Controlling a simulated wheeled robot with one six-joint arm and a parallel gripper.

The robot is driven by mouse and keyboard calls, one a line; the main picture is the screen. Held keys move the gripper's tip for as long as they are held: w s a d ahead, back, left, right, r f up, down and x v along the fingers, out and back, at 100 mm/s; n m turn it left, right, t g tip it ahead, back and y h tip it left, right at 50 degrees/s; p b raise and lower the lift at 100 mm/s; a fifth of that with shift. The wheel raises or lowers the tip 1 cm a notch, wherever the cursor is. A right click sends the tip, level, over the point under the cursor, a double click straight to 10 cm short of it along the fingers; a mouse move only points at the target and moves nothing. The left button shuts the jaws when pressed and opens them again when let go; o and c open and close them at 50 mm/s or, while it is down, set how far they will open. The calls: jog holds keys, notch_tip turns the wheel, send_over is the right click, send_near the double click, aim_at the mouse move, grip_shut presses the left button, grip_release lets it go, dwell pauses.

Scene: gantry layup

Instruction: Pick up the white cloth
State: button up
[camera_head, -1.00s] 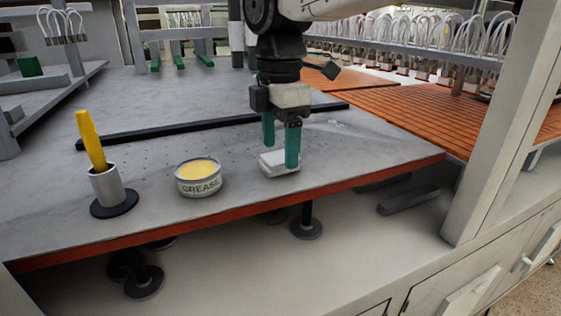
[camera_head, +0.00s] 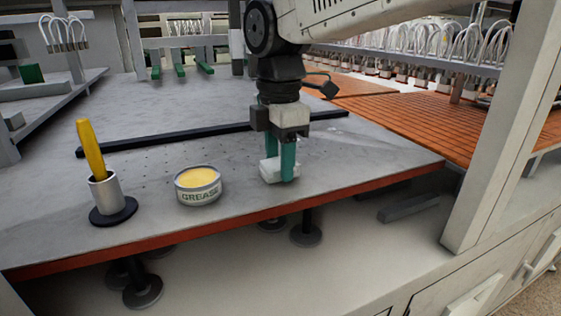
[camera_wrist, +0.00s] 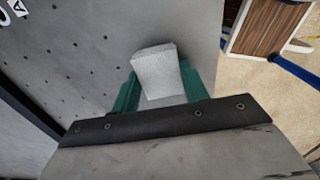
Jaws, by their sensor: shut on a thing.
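The white cloth (camera_head: 268,171) is a small folded block near the front edge of the grey table. My gripper (camera_head: 280,174) points down over it with its green fingers shut on the cloth. In the wrist view the cloth (camera_wrist: 158,72) sits between the two green fingers (camera_wrist: 160,88), one on each side. The near finger hides part of the cloth in the head view. I cannot tell whether the cloth still touches the table.
A grease tin (camera_head: 198,187) stands left of the gripper. Further left, a metal cup (camera_head: 105,193) on a dark base holds a yellow-handled tool (camera_head: 90,150). A black bar (camera_head: 200,133) lies behind. The table's red front edge (camera_head: 230,224) is close.

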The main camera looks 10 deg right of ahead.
aim_at(277, 164)
jog(key=shift+r, duration=0.35)
jog(key=r, duration=0.2)
jog(key=shift+s+a+r, duration=0.25)
jog(key=shift+s+r, duration=0.1)
jog(key=s+a+r, duration=0.1)
jog(key=s+a, duration=0.7)
jog(key=s, duration=0.4)
jog(key=shift+s+r, duration=0.15)
jog(key=shift+s, duration=0.25)
jog(key=shift+o, duration=0.4)
